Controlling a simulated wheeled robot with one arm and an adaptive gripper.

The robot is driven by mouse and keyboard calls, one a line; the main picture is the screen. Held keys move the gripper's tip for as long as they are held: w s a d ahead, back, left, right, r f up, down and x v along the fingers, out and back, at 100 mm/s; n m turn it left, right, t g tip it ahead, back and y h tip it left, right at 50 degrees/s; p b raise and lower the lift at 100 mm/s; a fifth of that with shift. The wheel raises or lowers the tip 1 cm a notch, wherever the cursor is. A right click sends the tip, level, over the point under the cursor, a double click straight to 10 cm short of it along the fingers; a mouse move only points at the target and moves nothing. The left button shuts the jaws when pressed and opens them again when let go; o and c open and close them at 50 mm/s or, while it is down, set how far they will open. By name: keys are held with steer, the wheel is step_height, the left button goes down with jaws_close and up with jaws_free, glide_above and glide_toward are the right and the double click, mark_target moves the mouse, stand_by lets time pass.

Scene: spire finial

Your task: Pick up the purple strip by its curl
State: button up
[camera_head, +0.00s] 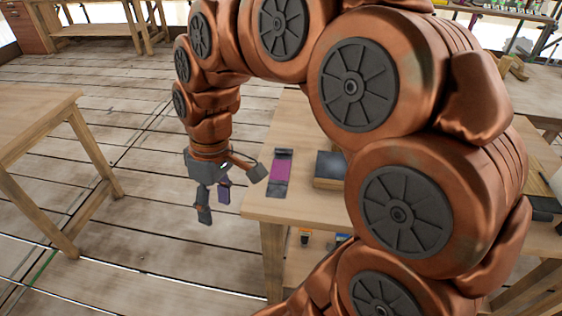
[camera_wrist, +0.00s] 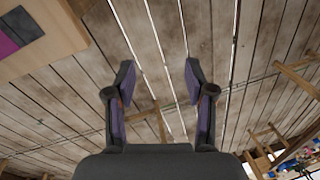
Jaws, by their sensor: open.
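The purple strip (camera_head: 281,172) has dark ends and lies near the left edge of the wooden table (camera_head: 330,207). Which end is its curl is too small to tell. Part of the strip also shows at the upper left corner of the wrist view (camera_wrist: 8,43). My gripper (camera_head: 214,204) hangs left of the table edge, apart from the strip. In the wrist view my gripper (camera_wrist: 159,74) is open, with nothing between its fingers and floor planks beyond them.
A dark block (camera_head: 330,166) lies on the table just right of the strip. Small items (camera_head: 305,237) sit on a shelf below. Another wooden table (camera_head: 32,125) stands at the left, with open plank floor (camera_head: 130,215) between. My arm hides much of the right side.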

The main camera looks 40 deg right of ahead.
steer(key=w+d+n+t+y+b, duration=0.1)
steer(key=w+d+n+b, duration=0.1)
steer(key=w+d, duration=0.6)
steer(key=n+t+b, duration=0.1)
steer(key=t+b, duration=0.2)
glide_toward(284, 148)
steer(key=f, duration=0.1)
steer(key=shift+w+a+f, duration=0.15)
steer(key=shift+a+f, duration=0.15)
steer(key=shift+f, duration=0.15)
steer(key=shift+p+x, duration=1)
steer(key=shift+x, duration=2.55)
steer(key=shift+c, duration=0.4)
jaws_close()
